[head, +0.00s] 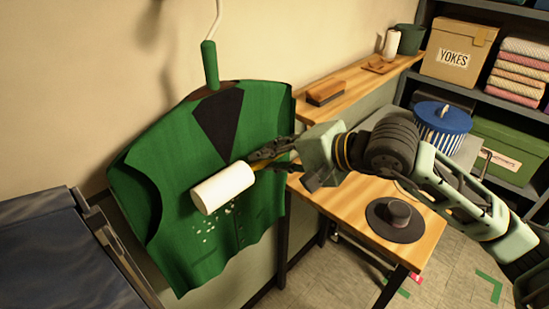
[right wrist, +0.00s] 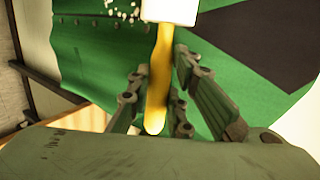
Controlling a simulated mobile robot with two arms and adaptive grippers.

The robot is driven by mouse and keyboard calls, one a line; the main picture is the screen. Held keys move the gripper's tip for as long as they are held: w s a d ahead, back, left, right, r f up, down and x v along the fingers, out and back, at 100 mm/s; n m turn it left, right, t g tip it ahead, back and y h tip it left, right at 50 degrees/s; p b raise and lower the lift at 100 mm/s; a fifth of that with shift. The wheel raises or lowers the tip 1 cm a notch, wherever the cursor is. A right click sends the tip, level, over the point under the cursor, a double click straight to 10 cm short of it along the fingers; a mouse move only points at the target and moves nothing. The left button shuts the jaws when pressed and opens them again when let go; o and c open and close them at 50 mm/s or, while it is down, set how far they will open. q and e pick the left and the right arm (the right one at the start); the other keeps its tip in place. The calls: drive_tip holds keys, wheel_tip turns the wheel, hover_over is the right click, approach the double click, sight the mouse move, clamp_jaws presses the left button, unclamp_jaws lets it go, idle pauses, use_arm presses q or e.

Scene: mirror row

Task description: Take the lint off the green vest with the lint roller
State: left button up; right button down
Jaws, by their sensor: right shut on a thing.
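The green vest (head: 262,125) hangs on a hanger against the wall in the head view. White lint specks (head: 208,236) show on its lower front, just below the roller. My right gripper (head: 272,160) is shut on the yellow handle of the lint roller (head: 223,188), whose white cylinder is in front of the vest's middle. I cannot tell whether the roller touches the cloth. In the right wrist view the yellow handle (right wrist: 158,85) is between the fingers, and the lint (right wrist: 122,10) shows at the top, left of the white roller (right wrist: 170,10). My left gripper is not in view.
A wooden table (head: 413,252) with a dark hat (head: 396,216) stands right of the vest, below my right arm. A wall shelf (head: 345,83) holds a brush (head: 326,92). A dark blue padded surface (head: 45,255) is at the left. Shelving with boxes is at the right.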

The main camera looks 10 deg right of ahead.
drive_tip(key=shift+w+a+r, duration=0.1)
drive_tip(key=shift+w+a, duration=0.55)
drive_tip(key=shift+w, duration=0.2)
idle(0.5)
